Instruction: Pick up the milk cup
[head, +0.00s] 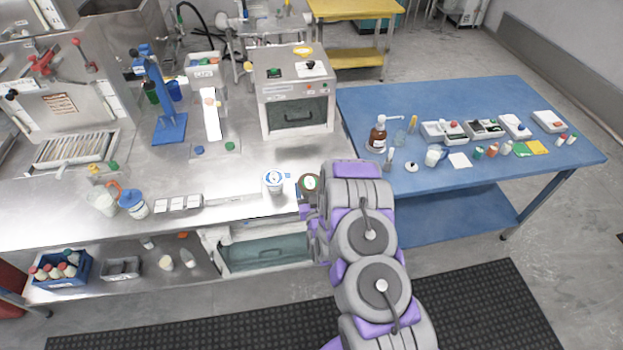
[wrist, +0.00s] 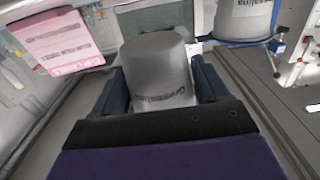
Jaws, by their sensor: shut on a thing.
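A grey-white cup (wrist: 160,70) with a dark printed band stands between the two dark blue fingers of my gripper (wrist: 163,82) in the wrist view. The fingers are closed on its sides. I take it for the milk cup, though its print is too blurred to read. In the head view my gripper (head: 308,200) is at the front right of the steel counter, mostly hidden by my arm.
A white container with a blue base (wrist: 243,20) is close by at upper right in the wrist view. A steel oven-like box (head: 295,90) stands behind on the counter. The blue table (head: 450,190) with bottles and small devices is to the right.

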